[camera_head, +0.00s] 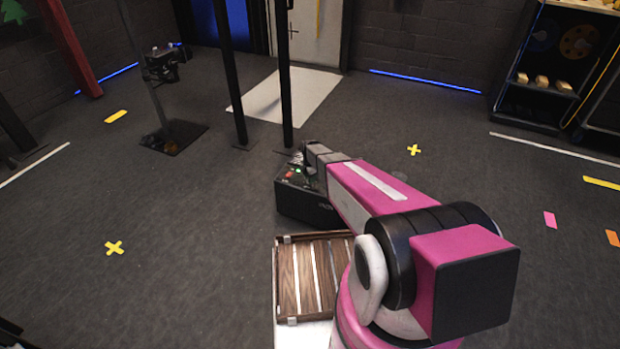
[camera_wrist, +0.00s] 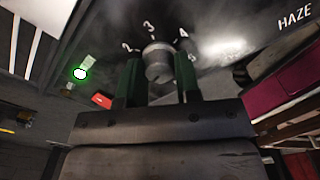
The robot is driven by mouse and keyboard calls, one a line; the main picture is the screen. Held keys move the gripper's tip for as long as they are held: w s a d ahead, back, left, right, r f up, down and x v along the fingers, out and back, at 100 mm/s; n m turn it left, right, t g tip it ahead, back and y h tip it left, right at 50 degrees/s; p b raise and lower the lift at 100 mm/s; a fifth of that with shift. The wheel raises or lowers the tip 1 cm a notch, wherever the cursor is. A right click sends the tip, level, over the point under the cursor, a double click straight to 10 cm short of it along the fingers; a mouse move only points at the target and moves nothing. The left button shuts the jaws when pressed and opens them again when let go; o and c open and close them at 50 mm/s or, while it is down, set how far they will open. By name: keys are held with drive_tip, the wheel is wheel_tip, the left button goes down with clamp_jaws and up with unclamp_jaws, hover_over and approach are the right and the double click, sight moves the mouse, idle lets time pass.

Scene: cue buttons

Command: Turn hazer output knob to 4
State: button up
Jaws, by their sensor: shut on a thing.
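The hazer is a black box (camera_head: 305,204) on the floor ahead, with a small green light and a red control on top. In the wrist view its output knob (camera_wrist: 157,64) is a small round grey knob on the dark panel. The numerals 2, 3, 4 and 5 curve around its far side, with 3 nearly straight above it. I cannot tell for sure which numeral the knob points to. My gripper (camera_wrist: 158,72) has its two green-padded fingers on either side of the knob, shut on it. In the head view my arm hides the knob and the fingertips.
The panel also has a glowing green light (camera_wrist: 80,73) and a red switch (camera_wrist: 102,100) left of the knob. A slatted wooden crate (camera_head: 315,277) stands in front of the hazer. Two dark poles rise behind it. Open floor lies to the left and right.

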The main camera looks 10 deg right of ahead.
drive_tip(key=m, duration=0.5)
drive_tip(key=shift+m, duration=0.3)
drive_tip(key=m, duration=1.3)
drive_tip(key=shift+m, duration=0.3)
drive_tip(key=m, duration=1.3)
drive_tip(key=shift+m, duration=2.1)
